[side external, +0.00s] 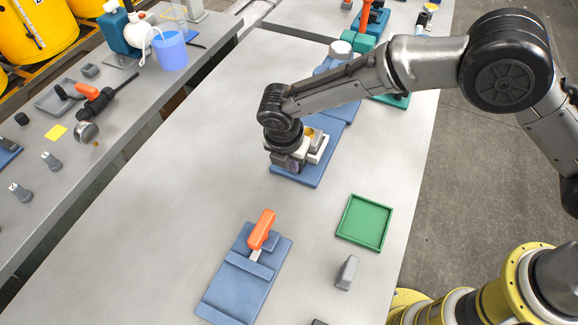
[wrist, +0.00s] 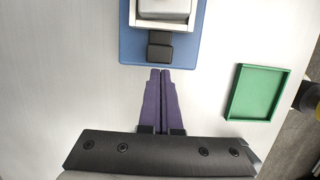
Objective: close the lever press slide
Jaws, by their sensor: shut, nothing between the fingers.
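A blue base plate (wrist: 131,44) carries a white frame (wrist: 160,24) around a grey block (wrist: 163,8), with a dark tab (wrist: 160,46) at its near end. I take this to be the lever press slide, but its far part is cut off in the wrist view. In the side view the blue base (side external: 312,177) and white frame (side external: 319,151) show beside my wrist, which hides much of them. My gripper (wrist: 160,72) is shut and empty. Its purple fingertips point at the dark tab, just short of it in the picture; contact cannot be told.
A green tray (wrist: 258,92) lies to the right; it also shows in the side view (side external: 363,223). A blue fixture (side external: 240,285) with an orange handle (side external: 262,229) and a grey upright piece (side external: 347,272) stand nearer the front. The bench left of the slide is clear.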

